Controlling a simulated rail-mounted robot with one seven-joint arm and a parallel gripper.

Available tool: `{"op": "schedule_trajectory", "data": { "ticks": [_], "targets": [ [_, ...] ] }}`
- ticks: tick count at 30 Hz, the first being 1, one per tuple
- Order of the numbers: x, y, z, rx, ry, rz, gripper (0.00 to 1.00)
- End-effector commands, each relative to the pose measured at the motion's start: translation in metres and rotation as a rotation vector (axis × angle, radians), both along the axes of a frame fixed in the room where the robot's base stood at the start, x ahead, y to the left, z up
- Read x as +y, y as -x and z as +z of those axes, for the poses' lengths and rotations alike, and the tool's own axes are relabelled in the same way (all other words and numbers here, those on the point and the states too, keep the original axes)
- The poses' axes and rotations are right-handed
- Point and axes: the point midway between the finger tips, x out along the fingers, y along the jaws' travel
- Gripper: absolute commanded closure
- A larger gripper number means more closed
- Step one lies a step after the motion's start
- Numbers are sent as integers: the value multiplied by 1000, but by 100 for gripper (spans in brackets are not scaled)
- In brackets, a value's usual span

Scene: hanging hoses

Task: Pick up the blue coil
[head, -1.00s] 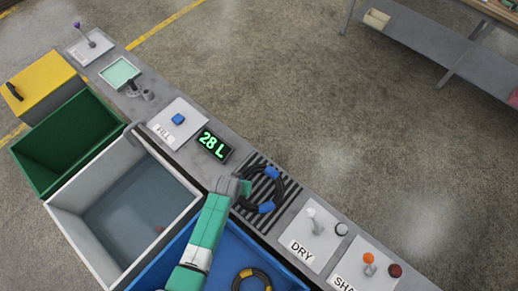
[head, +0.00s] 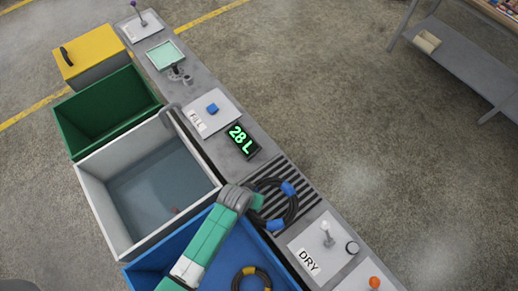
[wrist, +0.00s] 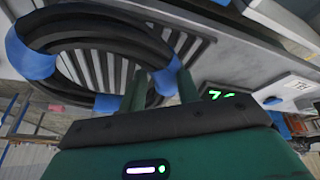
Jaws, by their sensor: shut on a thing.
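The blue coil is a black hose ring with blue bands (head: 293,207), at the striped grate on the counter in the head view. My gripper (head: 257,201) comes from the lower left and is at the coil's left side. In the wrist view the coil (wrist: 95,28) fills the upper left, and one blue band (wrist: 165,80) shows between the two green fingers (wrist: 161,85). The gripper is shut on the coil there. The fingertips are mostly hidden in the head view. I cannot tell whether the coil is clear of the grate.
A blue bin (head: 217,278) below my arm holds a black coil with yellow bands (head: 251,271). A white-rimmed water tank (head: 102,213), a green bin (head: 75,143) and a yellow box (head: 90,60) stand to the left. The display (head: 241,139) reads 28 L. The DRY panel's lever (head: 326,232) stands right of the coil.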

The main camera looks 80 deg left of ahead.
Motion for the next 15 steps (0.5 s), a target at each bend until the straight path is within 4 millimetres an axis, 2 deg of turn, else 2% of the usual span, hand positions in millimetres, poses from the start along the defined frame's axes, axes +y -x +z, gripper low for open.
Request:
{"op": "schedule_trajectory", "data": {
  "ticks": [1,6,10,15],
  "targets": [
    [-13,9,2,2,1,-3,100],
    [-50,36,5,2,2,-3,100],
    [-67,48,8,-1,0,-1,100],
    [-78,56,10,-1,-1,-1,100]
  ]
}}
